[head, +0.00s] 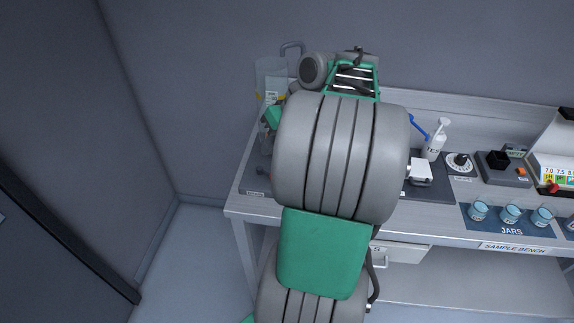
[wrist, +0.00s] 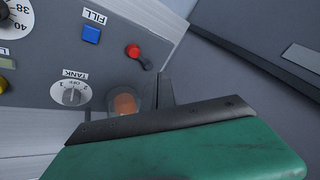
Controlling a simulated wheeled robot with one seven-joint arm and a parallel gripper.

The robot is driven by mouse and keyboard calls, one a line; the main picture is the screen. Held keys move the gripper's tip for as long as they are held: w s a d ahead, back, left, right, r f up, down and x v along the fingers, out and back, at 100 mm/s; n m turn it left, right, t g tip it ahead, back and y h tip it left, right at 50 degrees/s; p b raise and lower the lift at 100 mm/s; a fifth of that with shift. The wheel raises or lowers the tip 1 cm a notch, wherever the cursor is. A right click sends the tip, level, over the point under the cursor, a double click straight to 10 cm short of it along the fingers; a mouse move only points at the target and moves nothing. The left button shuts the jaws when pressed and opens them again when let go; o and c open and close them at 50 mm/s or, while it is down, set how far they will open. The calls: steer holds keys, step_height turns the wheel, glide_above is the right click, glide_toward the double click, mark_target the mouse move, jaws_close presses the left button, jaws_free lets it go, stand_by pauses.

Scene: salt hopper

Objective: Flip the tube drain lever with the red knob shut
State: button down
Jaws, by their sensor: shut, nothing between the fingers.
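In the wrist view, the lever's red knob (wrist: 133,50) stands at the right side of a grey panel. Its short dark stem points down and right, toward the panel's edge. My gripper (wrist: 163,80) is shut and empty, with its dark fingers just below and right of the stem. The fingertips look close to the stem, but I cannot tell whether they touch it.
The panel bears a blue FILL button (wrist: 91,34), a white TANK dial (wrist: 71,93) and a yellow knob (wrist: 4,87). A clear cylinder (head: 268,78) stands at the bench's left.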

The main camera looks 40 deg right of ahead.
steer(key=s+d+t, duration=0.1)
steer(key=s+d, duration=0.7)
steer(key=d, duration=0.2)
steer(key=shift+s+d+m+y, duration=0.15)
steer(key=shift+d+m+y, duration=0.15)
steer(key=shift+d+m, duration=0.1)
steer(key=b+x, duration=0.1)
steer(key=x, duration=0.9)
steer(key=shift+b, duration=0.3)
steer(key=a, duration=0.1)
steer(key=w+a, duration=0.1)
steer(key=a, duration=0.1)
steer(key=shift+w+a+f+p, duration=0.2)
steer(key=shift+f+p, duration=0.05)
steer(key=shift+p, duration=0.05)
steer(key=shift+w+a+f, duration=0.1)
steer(key=shift+a+f, duration=0.05)
steer(key=shift+a+t, duration=0.1)
steer(key=shift+t, duration=0.2)
